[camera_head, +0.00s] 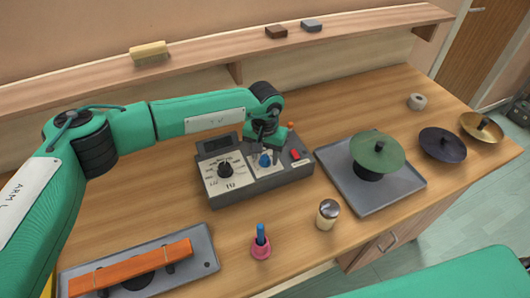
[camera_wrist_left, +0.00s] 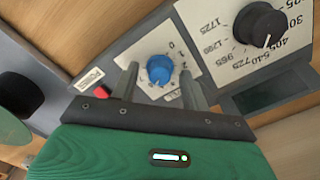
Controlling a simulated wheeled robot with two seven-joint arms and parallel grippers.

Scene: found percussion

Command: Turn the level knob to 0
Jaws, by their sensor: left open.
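The grey control box (camera_head: 262,190) stands on the wooden table in the head view. Its blue level knob (camera_head: 265,160) sits on a white dial plate right of the black knob (camera_head: 225,169). In the left wrist view the blue knob (camera_wrist_left: 160,69) lies between my left gripper's two grey fingers (camera_wrist_left: 160,82), with a gap visible on each side. The digits 0 and 1 show on the plate beside it. The left gripper (camera_head: 266,150) is open over the knob in the head view. My right gripper is not in view.
A red button (camera_wrist_left: 101,92) is close to one finger. A grey tray (camera_head: 400,197) with a green disc (camera_head: 377,150) stands to the right.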

